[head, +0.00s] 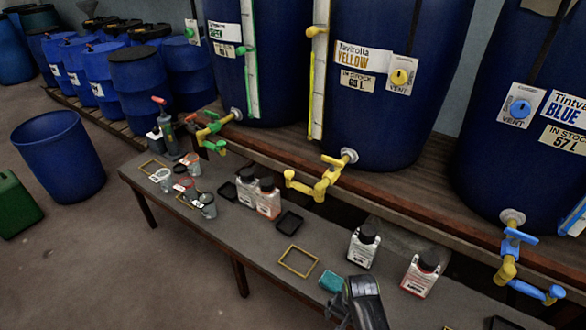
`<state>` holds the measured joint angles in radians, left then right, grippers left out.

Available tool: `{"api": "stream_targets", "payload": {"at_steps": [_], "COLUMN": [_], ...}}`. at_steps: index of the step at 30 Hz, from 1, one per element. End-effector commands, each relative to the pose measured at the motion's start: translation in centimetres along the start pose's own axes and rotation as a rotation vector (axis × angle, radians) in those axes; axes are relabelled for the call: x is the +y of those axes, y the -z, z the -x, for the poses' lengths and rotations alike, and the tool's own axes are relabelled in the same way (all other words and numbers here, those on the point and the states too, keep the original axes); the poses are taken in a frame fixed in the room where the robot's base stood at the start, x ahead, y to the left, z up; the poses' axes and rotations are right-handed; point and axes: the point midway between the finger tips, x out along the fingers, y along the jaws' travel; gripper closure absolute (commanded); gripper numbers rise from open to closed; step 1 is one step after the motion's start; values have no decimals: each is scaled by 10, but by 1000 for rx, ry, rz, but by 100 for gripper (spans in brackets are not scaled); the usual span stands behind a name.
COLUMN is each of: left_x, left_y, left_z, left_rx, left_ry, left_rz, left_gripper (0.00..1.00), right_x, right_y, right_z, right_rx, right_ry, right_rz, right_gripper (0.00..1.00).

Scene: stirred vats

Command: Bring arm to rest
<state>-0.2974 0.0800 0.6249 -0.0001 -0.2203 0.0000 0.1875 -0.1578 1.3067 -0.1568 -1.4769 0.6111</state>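Part of one of my grippers (352,308), dark grey and black, shows at the bottom edge, right of centre. I take it for my right one. It is cut off by the frame, so I cannot tell whether its fingers are open or shut. It appears just in front of a teal block (331,281) on the grey bench (215,222). I see nothing clearly held in it. My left gripper is not in view.
Bottles with black caps (363,246) and (421,274) stand close to the gripper. A yellow frame (298,261) lies left of it. Blue vats (385,120) with yellow taps (325,180) and blue taps (520,262) overhang the bench's back. Open floor lies left, around a blue tub (60,160).

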Motion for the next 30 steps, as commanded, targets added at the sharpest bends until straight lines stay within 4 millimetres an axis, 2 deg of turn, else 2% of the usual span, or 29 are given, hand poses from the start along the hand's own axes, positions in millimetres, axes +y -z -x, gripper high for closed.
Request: {"api": "stream_targets", "payload": {"at_steps": [5,8,11,14,18,21,24,27,30], "left_x": [0,0,-1,-1,-2,-2,-2,-2,-2], "left_y": [7,4,-2,-5,-4,-4,-4,-3,-3], "left_z": [3,5,7,11,15,18,20,21,22], "left_rx": [9,5,-4,-9,-9,-9,-9,-9,-9], "left_ry": [0,0,0,1,1,0,0,0,0], "left_rz": [-1,-1,0,1,1,1,1,1,1], "left_gripper": [100,100,100,100,100,100,100,100,100], "right_x": [27,46,74,115,184,233,273,301,316], "right_y": [-16,-28,-47,-77,-132,-172,-206,-228,-241], "right_z": [-40,-66,-97,-134,-178,-197,-207,-210,-211], "right_rx": [2,9,16,25,45,64,81,97,106], "right_ry": [-2,-2,-3,-7,-17,-28,-42,-53,-59], "right_rz": [56,95,144,207,304,365,417,452,473], "right_gripper": [0,0,0,0,0,0,0,0,0]}}
